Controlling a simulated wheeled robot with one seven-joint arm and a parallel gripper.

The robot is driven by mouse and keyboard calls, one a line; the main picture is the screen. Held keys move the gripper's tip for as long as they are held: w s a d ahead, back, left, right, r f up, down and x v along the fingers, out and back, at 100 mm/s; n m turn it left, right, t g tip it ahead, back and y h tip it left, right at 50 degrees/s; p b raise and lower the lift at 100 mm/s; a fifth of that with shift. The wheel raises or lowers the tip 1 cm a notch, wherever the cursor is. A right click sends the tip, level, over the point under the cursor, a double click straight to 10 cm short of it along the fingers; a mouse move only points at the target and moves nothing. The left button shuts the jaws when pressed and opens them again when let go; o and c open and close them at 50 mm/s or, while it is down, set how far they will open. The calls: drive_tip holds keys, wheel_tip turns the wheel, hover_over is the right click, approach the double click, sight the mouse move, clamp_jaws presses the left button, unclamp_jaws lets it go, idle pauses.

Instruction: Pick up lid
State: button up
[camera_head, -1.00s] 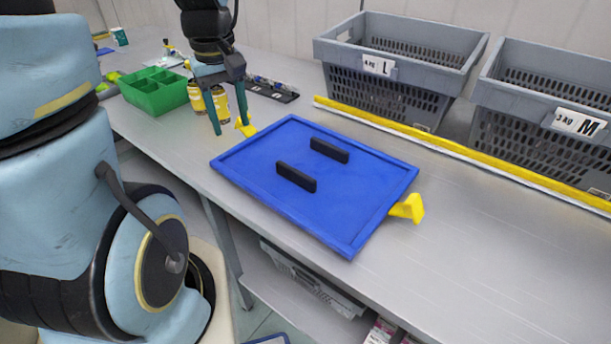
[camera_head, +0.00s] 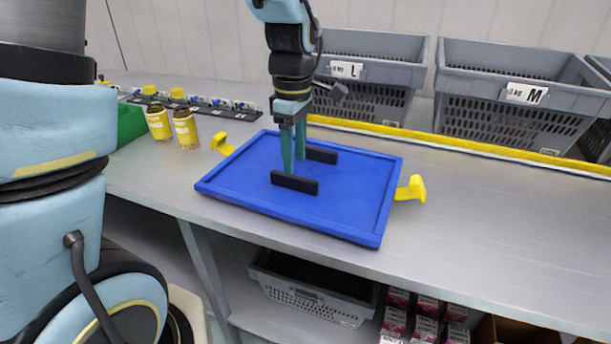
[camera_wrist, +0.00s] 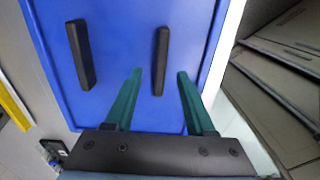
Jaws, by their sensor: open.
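The lid (camera_head: 345,196) is a flat blue rectangle with a raised rim. It lies on the table, and two black bar handles stand on it, a nearer one (camera_head: 295,183) and a farther one (camera_head: 322,154). My gripper (camera_head: 294,166) is over the lid by the handles, fingers pointing down. In the wrist view my gripper (camera_wrist: 158,74) is open, with one green finger on each side of one black handle (camera_wrist: 161,62). The other handle (camera_wrist: 80,54) is outside the fingers, to the left. I cannot tell whether a finger touches the handle.
Yellow handles (camera_head: 411,189) stick out at the lid's left and right sides. Two yellow-capped bottles (camera_head: 186,130) stand left. Grey crates L (camera_head: 371,48) and M (camera_head: 515,66) stand behind a yellow strip (camera_head: 450,141). The table right of the lid is clear.

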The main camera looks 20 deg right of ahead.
sight(296, 176)
drive_tip(key=shift+s+f+p, duration=0.2)
drive_tip(key=shift+f+p, duration=0.4)
drive_tip(key=shift+f, duration=2.15)
drive_tip(key=shift+c, duration=0.2)
clamp_jaws()
